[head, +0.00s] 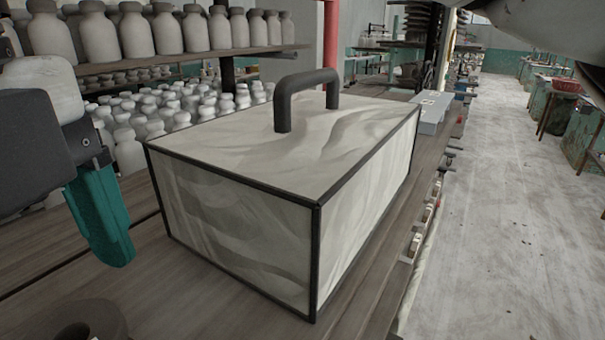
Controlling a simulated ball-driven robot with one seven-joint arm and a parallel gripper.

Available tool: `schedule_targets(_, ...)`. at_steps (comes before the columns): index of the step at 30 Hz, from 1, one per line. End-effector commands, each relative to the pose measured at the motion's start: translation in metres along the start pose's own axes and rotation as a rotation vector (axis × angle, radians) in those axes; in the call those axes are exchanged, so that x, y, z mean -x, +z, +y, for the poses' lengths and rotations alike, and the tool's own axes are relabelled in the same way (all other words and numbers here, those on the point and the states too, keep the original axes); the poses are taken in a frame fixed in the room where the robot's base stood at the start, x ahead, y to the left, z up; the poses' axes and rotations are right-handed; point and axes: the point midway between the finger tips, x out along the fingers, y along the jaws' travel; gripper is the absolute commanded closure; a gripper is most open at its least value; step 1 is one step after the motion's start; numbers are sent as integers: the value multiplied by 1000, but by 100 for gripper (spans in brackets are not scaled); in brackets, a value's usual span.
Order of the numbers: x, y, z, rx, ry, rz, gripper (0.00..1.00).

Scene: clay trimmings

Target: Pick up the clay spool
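A dark round object with a hole in its top (88,322) shows at the bottom left edge, cut off by the frame. It may be the clay spool, but too little of it shows to tell. My gripper (112,245) hangs at the left with a teal finger pointing down, above and behind the round object in the picture. Only one finger can be made out, so its opening is hidden. Nothing is seen held in it.
A large pale box (240,225) with black edges and a black handle (305,95) stands on the wooden table (190,312), right of my gripper. Several pale bottles (145,35) fill shelves behind. An open floor aisle (500,220) lies right.

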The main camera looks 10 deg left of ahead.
Motion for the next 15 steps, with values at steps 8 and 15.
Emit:
schedule_targets(8, -20, 1, 0, 1, 3, 0, 7)
schedule_targets(15, -54, 4, -1, 2, 3, -1, 7)
